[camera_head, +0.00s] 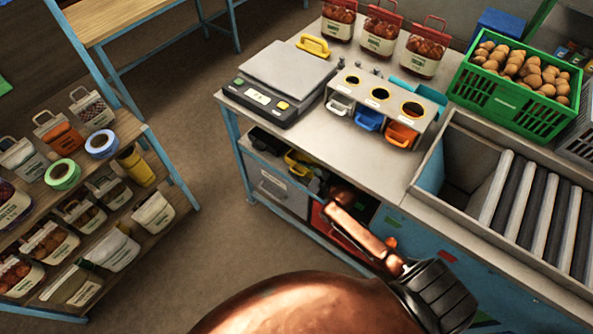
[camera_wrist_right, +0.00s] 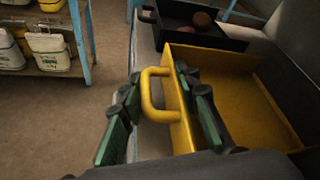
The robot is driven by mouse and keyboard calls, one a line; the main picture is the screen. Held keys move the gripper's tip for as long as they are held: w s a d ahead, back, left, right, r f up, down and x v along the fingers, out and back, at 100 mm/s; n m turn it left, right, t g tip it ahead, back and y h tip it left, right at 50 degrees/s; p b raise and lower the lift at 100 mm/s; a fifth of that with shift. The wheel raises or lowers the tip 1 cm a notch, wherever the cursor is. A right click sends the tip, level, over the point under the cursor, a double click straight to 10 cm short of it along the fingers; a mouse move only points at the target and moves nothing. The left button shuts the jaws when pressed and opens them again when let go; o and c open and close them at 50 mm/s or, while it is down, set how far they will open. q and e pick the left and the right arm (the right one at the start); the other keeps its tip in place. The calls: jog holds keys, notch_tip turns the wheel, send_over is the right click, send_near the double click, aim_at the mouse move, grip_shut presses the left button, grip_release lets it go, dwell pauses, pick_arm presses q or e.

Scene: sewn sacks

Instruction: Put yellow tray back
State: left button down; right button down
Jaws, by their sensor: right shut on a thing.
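The yellow tray (camera_wrist_right: 235,75) sits at the right of the right wrist view, with a looped yellow handle (camera_wrist_right: 155,95) on its near wall. My right gripper (camera_wrist_right: 160,122) has its green-padded fingers on either side of this handle and is shut on it. In the head view a little of the yellow tray (camera_head: 298,160) shows under the table's edge, beside my right gripper (camera_head: 320,182), which is partly hidden by my copper arm. Much of the tray is hidden there by the tabletop. My left gripper is in neither view.
A black tray (camera_wrist_right: 208,28) with brown items stands beyond the yellow one. The grey table (camera_head: 310,133) above carries a scale (camera_head: 275,85), a cup holder and a green crate (camera_head: 515,100). A shelf rack (camera_head: 150,215) of sacks stands left. Floor between is clear.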

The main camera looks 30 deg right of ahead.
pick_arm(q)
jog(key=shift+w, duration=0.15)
pick_arm(e)
jog(key=c, duration=1.4)
grip_release()
jog(key=shift+c, duration=0.2)
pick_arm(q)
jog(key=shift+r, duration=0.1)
pick_arm(e)
jog(key=shift+s, duration=0.15)
jog(key=p+v, duration=0.2)
jog(key=v, duration=0.5)
jog(key=shift+r, duration=0.2)
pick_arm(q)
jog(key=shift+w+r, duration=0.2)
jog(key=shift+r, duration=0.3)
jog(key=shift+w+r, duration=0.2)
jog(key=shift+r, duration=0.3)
pick_arm(e)
jog(key=shift+s+f, duration=0.1)
